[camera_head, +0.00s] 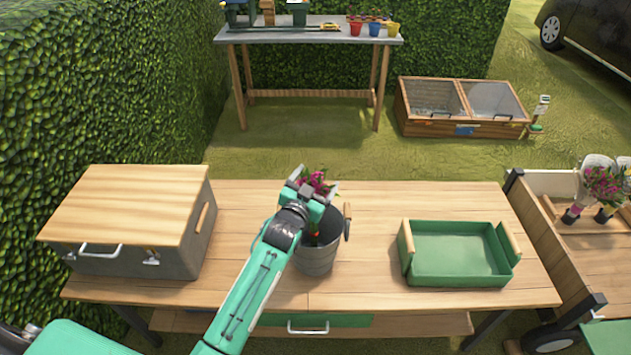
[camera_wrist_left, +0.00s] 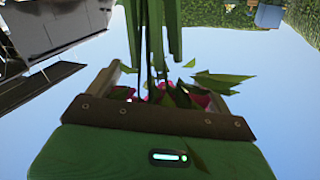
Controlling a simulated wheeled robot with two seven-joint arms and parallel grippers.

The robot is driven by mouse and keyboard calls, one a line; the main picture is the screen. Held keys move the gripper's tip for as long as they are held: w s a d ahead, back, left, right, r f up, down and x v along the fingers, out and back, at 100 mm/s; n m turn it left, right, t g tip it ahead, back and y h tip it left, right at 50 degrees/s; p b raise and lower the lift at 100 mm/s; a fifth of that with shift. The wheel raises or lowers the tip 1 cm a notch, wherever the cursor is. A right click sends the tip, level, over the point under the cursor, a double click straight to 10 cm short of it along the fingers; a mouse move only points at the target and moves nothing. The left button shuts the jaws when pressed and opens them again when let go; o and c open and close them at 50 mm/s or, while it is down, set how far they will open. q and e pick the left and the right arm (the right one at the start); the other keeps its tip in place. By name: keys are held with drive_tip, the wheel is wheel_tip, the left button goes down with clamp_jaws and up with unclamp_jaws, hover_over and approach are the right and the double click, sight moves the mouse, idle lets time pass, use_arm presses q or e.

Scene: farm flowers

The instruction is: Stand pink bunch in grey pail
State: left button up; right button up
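The grey pail (camera_head: 316,262) stands on the wooden table, left of the green tray. My left gripper (camera_head: 316,184) is over the pail's opening. The pink bunch (camera_head: 318,181) is at its fingers, with blossoms and leaves showing just beyond them. The gripper looks shut on the bunch, but leaves and my wrist hide the grip. The left wrist view, upside down, shows the bunch (camera_wrist_left: 155,60) with green stems pointing down and pink blossoms near the gripper. Small reddish bits show at the pail's mouth. I cannot tell whether the stems touch the pail. My right gripper is not in view.
A wooden-lidded grey box (camera_head: 125,220) stands at the table's left. The green tray (camera_head: 455,281) looks empty. A wooden cart (camera_head: 552,238) at the right carries more wrapped flowers (camera_head: 605,186). A potting bench (camera_head: 310,32) and cold frame (camera_head: 460,127) are farther back.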

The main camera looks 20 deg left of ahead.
use_arm(q)
drive_tip(key=shift+s+f, duration=0.1)
drive_tip(key=shift+s, duration=0.05)
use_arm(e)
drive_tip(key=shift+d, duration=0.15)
use_arm(q)
drive_tip(key=shift+s, duration=0.3)
drive_tip(key=s+a+b, duration=0.1)
drive_tip(key=s+b, duration=0.1)
drive_tip(key=s, duration=1.1)
drive_tip(key=shift+a, duration=0.3)
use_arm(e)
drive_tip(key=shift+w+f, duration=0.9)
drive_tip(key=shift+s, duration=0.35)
